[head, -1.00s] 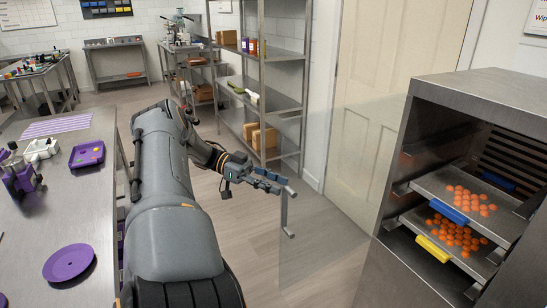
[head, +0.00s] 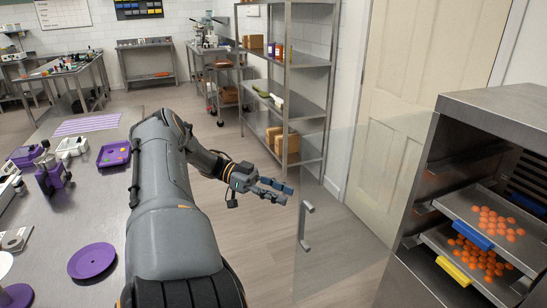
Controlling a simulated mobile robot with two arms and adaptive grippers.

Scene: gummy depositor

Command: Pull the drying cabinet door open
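The drying cabinet (head: 490,101) stands at the right in the head view, with its front uncovered. Its clear glass door (head: 350,215) stands swung wide out to the left of the cabinet. The door's grey bar handle (head: 304,228) is upright near the door's free edge. My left gripper (head: 287,194) is just left of the handle's upper end and seems apart from it. Its two blue-tipped fingers lie close together from this angle, so I cannot tell whether they are open or shut. My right gripper is not in view.
Inside the cabinet, trays of orange gummies (head: 490,217) sit with a blue tab (head: 473,235) and a yellow tab (head: 452,270). A steel table (head: 60,240) with a purple plate (head: 92,260) is at left. A steel shelf (head: 300,98) stands behind the gripper. Floor between is clear.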

